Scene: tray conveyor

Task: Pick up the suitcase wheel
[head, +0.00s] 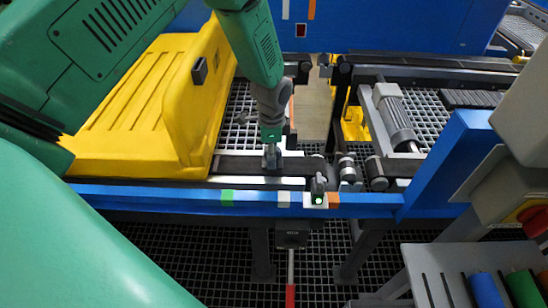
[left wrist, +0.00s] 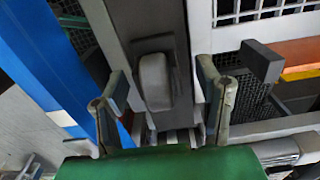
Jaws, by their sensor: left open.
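A grey rounded piece that looks like the suitcase wheel (left wrist: 154,80) sits on a dark mount on the dark conveyor strip, in the middle of the left wrist view. My left gripper (left wrist: 162,84) is open, with one finger on each side of the piece. Gaps show between both fingers and the piece, so it is not gripped. In the head view the left gripper (head: 271,157) points down over the dark strip just behind the blue rail, and I cannot make out the wheel apart from it. My right gripper is not in view.
A large yellow tray (head: 120,105) stands on the conveyor left of the gripper. The blue rail (head: 170,197) runs along the front. Rollers and a grey motor (head: 396,118) lie to the right.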

